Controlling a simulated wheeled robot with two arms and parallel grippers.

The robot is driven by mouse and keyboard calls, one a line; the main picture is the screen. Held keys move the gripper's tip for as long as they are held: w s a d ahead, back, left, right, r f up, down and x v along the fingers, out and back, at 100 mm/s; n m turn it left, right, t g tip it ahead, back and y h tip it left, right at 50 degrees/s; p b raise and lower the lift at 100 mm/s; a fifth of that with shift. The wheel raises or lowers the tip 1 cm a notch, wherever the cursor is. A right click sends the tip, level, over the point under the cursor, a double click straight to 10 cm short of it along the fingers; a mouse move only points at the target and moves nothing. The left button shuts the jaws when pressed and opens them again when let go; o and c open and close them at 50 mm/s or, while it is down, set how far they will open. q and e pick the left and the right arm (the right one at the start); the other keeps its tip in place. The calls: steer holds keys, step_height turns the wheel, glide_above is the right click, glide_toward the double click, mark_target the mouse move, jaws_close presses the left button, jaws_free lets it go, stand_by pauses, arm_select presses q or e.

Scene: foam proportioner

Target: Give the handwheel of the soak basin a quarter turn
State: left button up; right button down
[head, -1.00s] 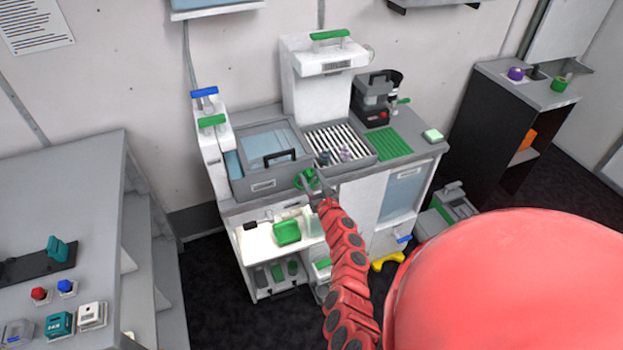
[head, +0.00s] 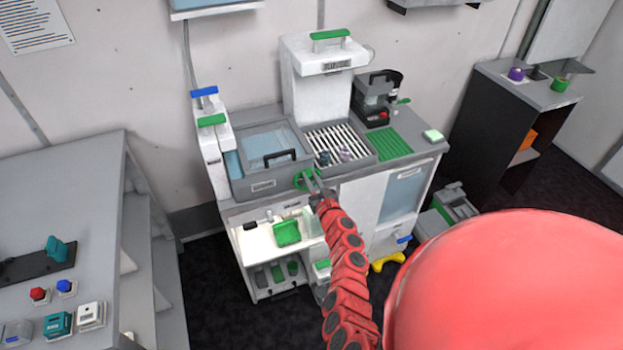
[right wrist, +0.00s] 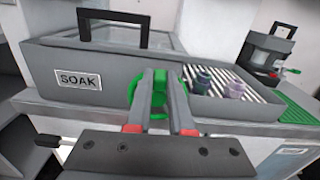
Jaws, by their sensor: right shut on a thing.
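The soak basin (head: 262,186) is a grey box with a clear lid and a black handle, set into the counter. Its label SOAK shows in the right wrist view, on the basin's front (right wrist: 45,65). The green handwheel (head: 299,182) sits on the front wall near the right corner. Its rim also shows in the right wrist view (right wrist: 132,90), partly hidden behind the fingers. My right gripper (head: 309,177) is shut on the handwheel, and its two grey fingers (right wrist: 160,84) reach over it. My left gripper is out of view.
A striped rack (head: 335,137) with small bottles (head: 346,155) stands right of the basin, close to my gripper. Below the counter is a lit shelf with a green tray (head: 287,233). A grey bench (head: 95,180) stands at the left.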

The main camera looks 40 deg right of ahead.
mark_target(295, 185)
steer(key=a+n+b, duration=0.1)
steer(key=n+b, duration=0.1)
steer(key=a+f+n+b, duration=0.1)
steer(key=n+b, duration=0.1)
steer(key=n, duration=0.1)
steer(key=a+n+b, duration=0.1)
steer(key=n+b, duration=0.2)
steer(key=shift+w+f, duration=0.35)
steer(key=shift+f, duration=0.05)
steer(key=n+b, duration=0.1)
steer(key=n, duration=0.1)
steer(key=f+n+b, duration=0.1)
steer(key=b, duration=0.1)
steer(key=a+n+b, duration=0.1)
steer(key=n+b, duration=0.1)
steer(key=shift+w+f+n, duration=0.1)
steer(key=shift+f+n, duration=0.2)
steer(key=shift+f, duration=0.1)
steer(key=shift+a+f+n+b, duration=0.1)
steer(key=shift+f+n+b, duration=0.2)
steer(key=shift+n+b, duration=0.55)
steer(key=shift+a+f+n+b, duration=0.1)
steer(key=shift+f+n+b, duration=0.2)
steer(key=shift+n+b, duration=0.55)
steer(key=shift+d+n, duration=0.1)
steer(key=shift+n, duration=0.2)
steer(key=c, duration=0.8)
jaws_free()
